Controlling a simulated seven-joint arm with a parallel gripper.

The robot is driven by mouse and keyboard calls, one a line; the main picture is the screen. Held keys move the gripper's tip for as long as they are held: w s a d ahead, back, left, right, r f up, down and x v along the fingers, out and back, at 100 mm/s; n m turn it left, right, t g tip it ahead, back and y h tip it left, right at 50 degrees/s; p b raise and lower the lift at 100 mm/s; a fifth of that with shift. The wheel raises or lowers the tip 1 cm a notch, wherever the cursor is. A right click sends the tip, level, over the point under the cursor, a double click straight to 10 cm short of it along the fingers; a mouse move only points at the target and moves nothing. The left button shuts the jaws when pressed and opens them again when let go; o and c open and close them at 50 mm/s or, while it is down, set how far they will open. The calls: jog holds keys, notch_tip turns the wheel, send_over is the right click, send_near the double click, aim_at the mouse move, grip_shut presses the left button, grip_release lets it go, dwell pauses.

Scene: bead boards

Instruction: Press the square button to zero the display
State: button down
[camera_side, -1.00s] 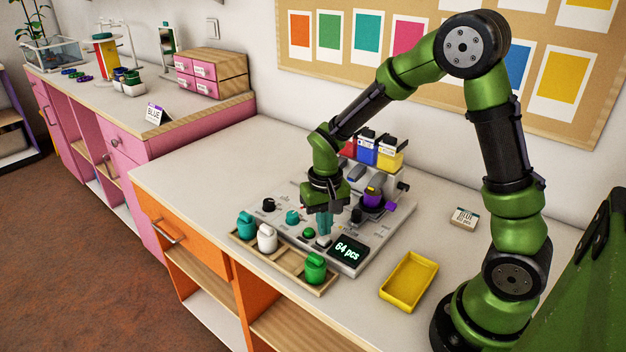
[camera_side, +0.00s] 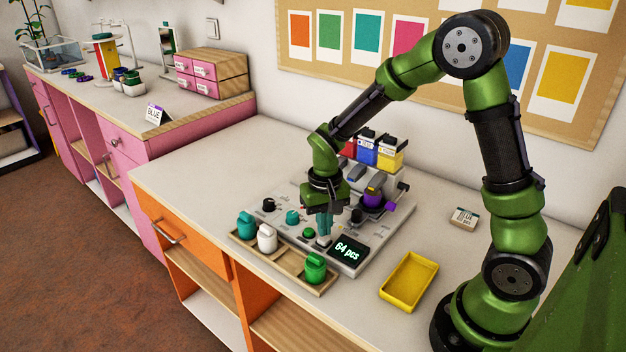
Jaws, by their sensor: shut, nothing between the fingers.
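The display (camera_side: 348,251) on the front right of the grey machine reads "64 pcs". A small pale button (camera_side: 324,241) shows just left of the display, directly under my gripper; its outline is too small to tell for sure. My gripper (camera_side: 324,233) points straight down with its teal fingers shut and empty. The fingertips are at or just above the pale button; I cannot tell whether they touch it. A round green button (camera_side: 309,233) lies just left of the fingertips.
A wooden tray (camera_side: 290,272) with teal, white and green jars runs along the machine's front. A yellow tray (camera_side: 409,281) lies to the right. Dark knobs (camera_side: 268,205) and a purple-topped part (camera_side: 373,198) stand on the machine. Red, blue and yellow bins (camera_side: 389,155) are behind.

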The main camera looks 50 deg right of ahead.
aim_at(325, 240)
jog(key=shift+f, duration=0.95)
jog(key=shift+r, duration=3.55)
jog(key=shift+s+a+f, duration=0.1)
jog(key=shift+s+f, duration=0.1)
jog(key=s+a+r+n+t+y, duration=0.1)
jog(key=s+a+r+t, duration=0.1)
jog(key=s+r, duration=0.4)
jog(key=s+a+r+n+t+y, duration=0.1)
jog(key=s+a+r+t, duration=0.2)
jog(key=s+r+t, duration=0.2)
jog(key=shift+s+r, duration=0.7)
jog(key=shift+r, duration=1.1)
